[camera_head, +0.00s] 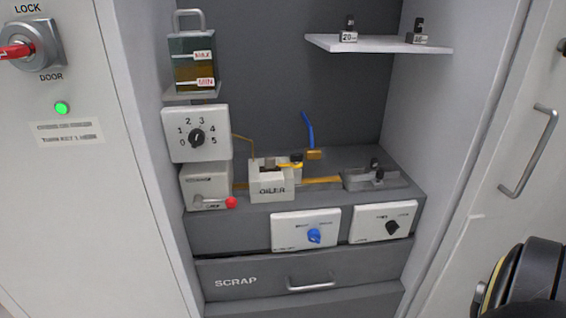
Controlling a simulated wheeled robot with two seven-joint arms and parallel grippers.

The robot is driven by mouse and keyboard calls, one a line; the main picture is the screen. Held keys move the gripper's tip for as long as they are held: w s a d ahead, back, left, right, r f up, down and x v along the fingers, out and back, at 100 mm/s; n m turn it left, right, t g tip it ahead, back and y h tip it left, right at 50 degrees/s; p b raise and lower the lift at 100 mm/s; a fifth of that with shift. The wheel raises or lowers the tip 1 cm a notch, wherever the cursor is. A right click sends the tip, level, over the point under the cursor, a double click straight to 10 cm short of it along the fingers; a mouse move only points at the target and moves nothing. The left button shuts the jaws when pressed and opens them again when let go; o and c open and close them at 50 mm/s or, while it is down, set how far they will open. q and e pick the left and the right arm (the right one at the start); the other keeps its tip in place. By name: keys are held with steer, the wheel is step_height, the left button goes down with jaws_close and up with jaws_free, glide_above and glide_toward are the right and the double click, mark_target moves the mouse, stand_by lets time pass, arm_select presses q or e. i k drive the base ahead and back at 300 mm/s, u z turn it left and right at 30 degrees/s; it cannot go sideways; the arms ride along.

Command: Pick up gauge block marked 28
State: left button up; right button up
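Two small gauge blocks with black knobs stand on the pale shelf at the upper right. The left block (348,36) has a white front label that looks like 20 or 28; the last digit is too small to be sure. The right block (416,38) has a label I cannot read clearly. A grey fixture (376,177) on the bench has dark knobs on it; I cannot tell whether a block sits in it. Neither of my grippers shows. A black rounded part with a yellow edge at the lower right looks like part of my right arm.
The shelf (380,45) has free room between the blocks. Below are the oiler box (271,184), a blue-handled brush (308,133), dial panels (305,230) and the scrap drawer (300,283). Cabinet walls flank the recess. An oil reservoir (193,62) hangs left.

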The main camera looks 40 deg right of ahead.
mark_target(373, 168)
steer(key=u, duration=0.7)
steer(key=k, duration=0.95)
steer(key=z, duration=1.15)
